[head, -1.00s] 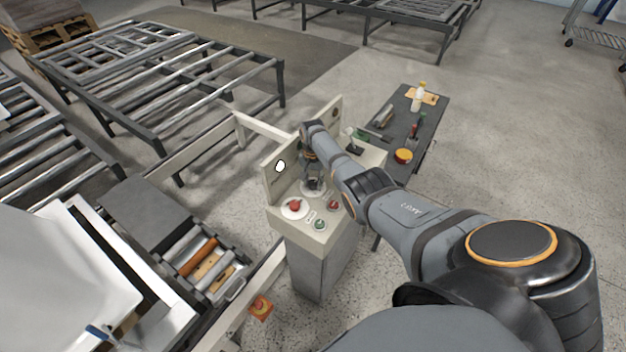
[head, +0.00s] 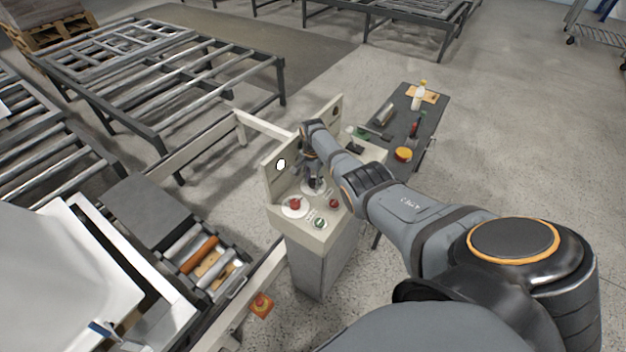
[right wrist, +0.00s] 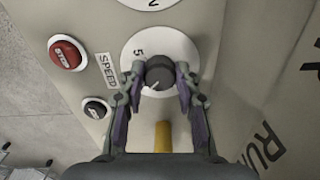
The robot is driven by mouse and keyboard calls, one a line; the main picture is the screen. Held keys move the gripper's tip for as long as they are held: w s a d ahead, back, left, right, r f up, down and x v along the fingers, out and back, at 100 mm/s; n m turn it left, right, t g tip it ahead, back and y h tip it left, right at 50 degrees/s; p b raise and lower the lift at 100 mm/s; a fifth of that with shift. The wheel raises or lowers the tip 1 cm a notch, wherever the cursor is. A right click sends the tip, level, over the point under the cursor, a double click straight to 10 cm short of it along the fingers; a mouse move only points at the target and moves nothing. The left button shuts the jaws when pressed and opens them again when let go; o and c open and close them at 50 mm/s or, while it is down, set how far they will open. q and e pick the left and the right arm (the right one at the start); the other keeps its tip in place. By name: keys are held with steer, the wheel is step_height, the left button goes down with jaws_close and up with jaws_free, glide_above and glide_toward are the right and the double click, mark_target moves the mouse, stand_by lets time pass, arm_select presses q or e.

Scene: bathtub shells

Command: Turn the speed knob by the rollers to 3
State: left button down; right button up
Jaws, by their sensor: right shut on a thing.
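The dark round speed knob (right wrist: 160,73) sits on a white dial (right wrist: 186,50), beside a label reading SPEED (right wrist: 107,70). My right gripper (right wrist: 160,82) is shut on the knob, one finger on each side. A white pointer mark on the knob faces the lower left in the right wrist view. A 5 shows at the dial's upper left; the fingers and knob hide other figures. In the head view the right gripper (head: 312,178) points down at the control box (head: 318,262). My left gripper is not in view.
A red STOP button (right wrist: 67,52) and a dark button (right wrist: 96,108) lie beside the dial. A red knob on a white disc (head: 295,205) and a green button (head: 320,223) are near the box's front. Rollers (head: 205,262) are at left, a tool table (head: 430,112) behind.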

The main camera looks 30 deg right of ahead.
mark_target(313, 181)
steer(key=o, duration=1.2)
steer(key=shift+c, duration=0.2)
steer(key=shift+r, duration=0.1)
step_height(313, 181, up, 12)
